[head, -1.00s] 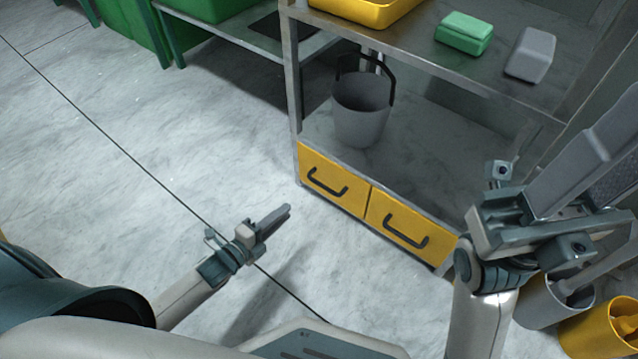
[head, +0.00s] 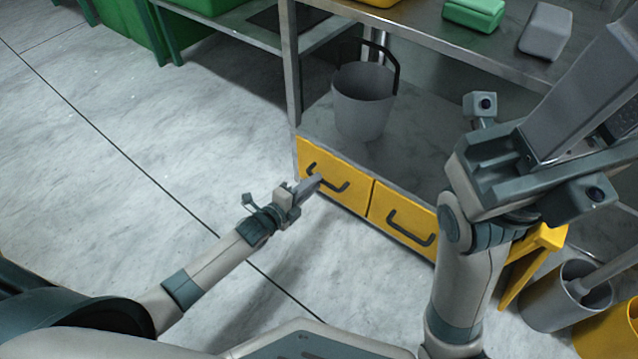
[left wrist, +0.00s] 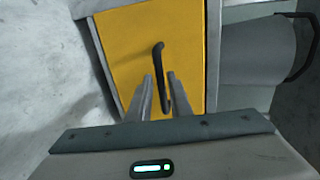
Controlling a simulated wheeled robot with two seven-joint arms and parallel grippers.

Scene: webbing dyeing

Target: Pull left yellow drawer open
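The left yellow drawer (head: 333,173) is shut at the bottom of the metal shelf unit, with a dark bar handle (head: 334,184) on its front. In the left wrist view, the yellow front (left wrist: 125,45) fills the middle and the handle (left wrist: 158,62) runs down between my fingers. My left gripper (head: 314,184) is open at the handle, fingers apart on either side of it (left wrist: 161,80). I cannot tell if they touch it. My right gripper (head: 600,85) is raised at the right, large and close to the camera; its fingertips are partly out of frame.
A second shut yellow drawer (head: 402,216) is to the right. A grey bucket (head: 362,105) stands on the shelf above. A green block (head: 473,14) and a grey block (head: 545,31) lie on the upper shelf. Grey (head: 560,300) and yellow buckets (head: 612,330) stand at lower right. The left floor is clear.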

